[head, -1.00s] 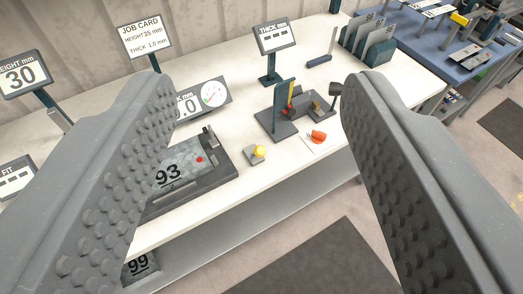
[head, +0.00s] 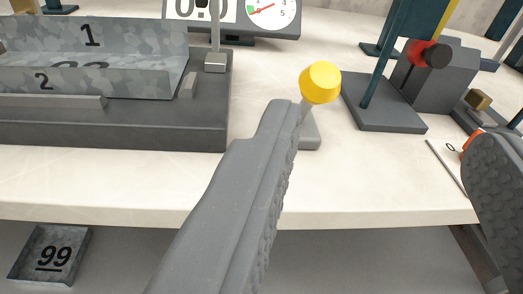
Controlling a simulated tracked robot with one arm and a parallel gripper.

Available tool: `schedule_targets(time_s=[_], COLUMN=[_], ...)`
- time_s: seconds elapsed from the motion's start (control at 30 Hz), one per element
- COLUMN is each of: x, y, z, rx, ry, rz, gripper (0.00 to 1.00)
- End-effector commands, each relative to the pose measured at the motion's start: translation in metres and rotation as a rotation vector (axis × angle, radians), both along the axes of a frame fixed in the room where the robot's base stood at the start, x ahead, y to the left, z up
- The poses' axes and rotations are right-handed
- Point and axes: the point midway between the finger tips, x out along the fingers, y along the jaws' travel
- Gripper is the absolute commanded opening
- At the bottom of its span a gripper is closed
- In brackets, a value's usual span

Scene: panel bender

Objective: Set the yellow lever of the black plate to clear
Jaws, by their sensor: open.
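The black plate (head: 385,116) lies on the bench at the upper right of the head view and carries a dark blue upright (head: 388,50) and a dark block. A yellow lever (head: 447,16) shows beside the upright, cut by the top edge, so its setting cannot be read. A red part with a dark round knob (head: 437,54) is below it. My gripper (head: 390,122) is open and empty, its fingers spread wide. The left fingertip is close to a separate yellow ball knob (head: 320,82) on a grey base. The right finger is at the right edge.
A dark bender bed (head: 120,132) with grey bent sheets (head: 100,50) stands at left. A dial display (head: 250,14) is at the top. A red-orange part (head: 472,137) is partly hidden by the right finger.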

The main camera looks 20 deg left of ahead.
Motion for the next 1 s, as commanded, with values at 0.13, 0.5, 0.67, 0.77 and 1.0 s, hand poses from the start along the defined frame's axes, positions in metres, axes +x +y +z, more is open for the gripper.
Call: schedule_targets(time_s=[0.13, 0.5, 0.67, 0.77, 1.0], x=[-0.003, 0.020, 0.043, 0.057, 0.090], y=[0.009, 0.021, 0.027, 0.030, 0.039], z=[-0.038, -0.045, -0.045, -0.043, -0.044], rx=[0.046, 0.061, 0.060, 0.061, 0.059], ry=[-0.024, -0.034, -0.035, -0.039, -0.036], rz=[0.045, 0.062, 0.061, 0.060, 0.060], gripper=[0.51, 0.51, 0.51, 0.51, 0.51])
